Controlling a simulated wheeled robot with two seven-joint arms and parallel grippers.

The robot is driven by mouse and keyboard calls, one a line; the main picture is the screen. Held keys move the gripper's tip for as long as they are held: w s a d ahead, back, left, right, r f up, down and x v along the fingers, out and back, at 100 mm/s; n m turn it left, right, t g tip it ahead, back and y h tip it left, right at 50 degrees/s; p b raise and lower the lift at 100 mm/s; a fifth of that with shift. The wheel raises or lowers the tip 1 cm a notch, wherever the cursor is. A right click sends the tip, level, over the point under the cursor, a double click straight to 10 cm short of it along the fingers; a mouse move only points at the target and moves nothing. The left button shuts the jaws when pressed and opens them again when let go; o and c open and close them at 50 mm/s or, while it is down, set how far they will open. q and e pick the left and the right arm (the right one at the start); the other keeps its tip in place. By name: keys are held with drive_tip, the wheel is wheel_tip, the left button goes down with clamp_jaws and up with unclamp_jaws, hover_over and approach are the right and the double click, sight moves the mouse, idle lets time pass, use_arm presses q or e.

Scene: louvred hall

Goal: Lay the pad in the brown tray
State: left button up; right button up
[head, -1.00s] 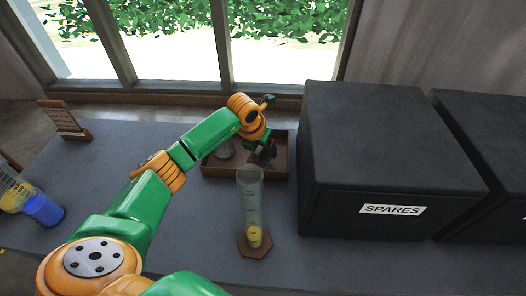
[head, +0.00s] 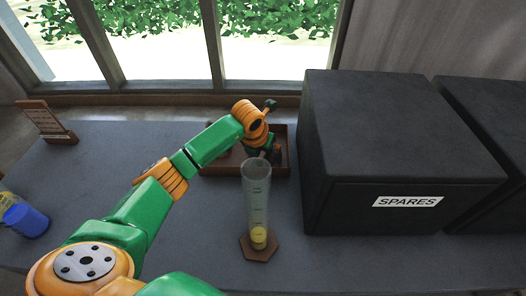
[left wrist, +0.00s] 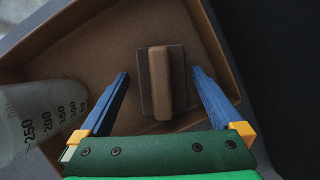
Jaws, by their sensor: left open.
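The pad (left wrist: 164,84), a brown block on a thin dark base, lies on the floor of the brown tray (left wrist: 100,55) in the left wrist view. My left gripper (left wrist: 161,74) is open, with one blue finger on each side of the pad and a visible gap to each. In the head view the brown tray (head: 222,171) stands near the window, and my left gripper (head: 266,152) reaches down into its right part. My arm hides much of the tray there, and the pad is hard to make out. My right gripper is not in view.
A clear measuring cylinder (head: 257,200) with a yellow bottom stands in front of the tray. A large black box (head: 390,150) labelled SPARES stands close to the tray's right.

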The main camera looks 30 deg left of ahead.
use_arm(q)
drive_tip(key=shift+r, duration=0.45)
drive_tip(key=p+v, duration=0.2)
drive_tip(key=v, duration=0.9)
drive_tip(key=shift+s+r, duration=0.15)
drive_tip(key=shift+r, duration=0.1)
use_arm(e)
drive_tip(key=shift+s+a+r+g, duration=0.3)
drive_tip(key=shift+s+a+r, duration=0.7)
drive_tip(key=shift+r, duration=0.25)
use_arm(q)
drive_tip(key=shift+p, duration=0.3)
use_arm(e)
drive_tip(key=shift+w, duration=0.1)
